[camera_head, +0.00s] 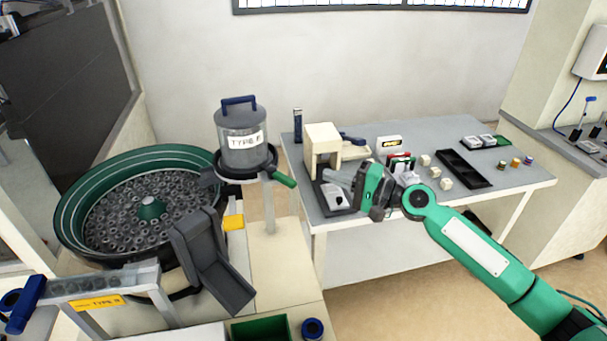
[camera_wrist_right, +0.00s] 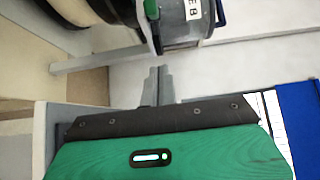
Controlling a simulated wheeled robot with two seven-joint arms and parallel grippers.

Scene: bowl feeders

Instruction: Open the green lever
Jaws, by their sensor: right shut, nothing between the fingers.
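The green lever (camera_head: 284,179) sticks out to the lower right from the dark ring under a clear canister (camera_head: 243,142) labelled with a type. In the right wrist view the lever (camera_wrist_right: 151,10) is at the top edge, beside the canister (camera_wrist_right: 185,22), which appears tilted there. My right gripper (camera_head: 330,176) is to the right of the lever, apart from it, with its fingers pointing left towards it. In the right wrist view its fingers (camera_wrist_right: 158,78) are together and empty, with a gap between them and the lever. My left gripper is not in view.
A green-rimmed bowl feeder (camera_head: 75,195) full of dark parts stands at left, with a dark chute (camera_head: 212,262) in front. The grey table (camera_head: 360,211) at right carries a beige device (camera_head: 322,143), a black tray (camera_head: 462,168) and small blocks. The canister's stand (camera_head: 269,208) rises below the lever.

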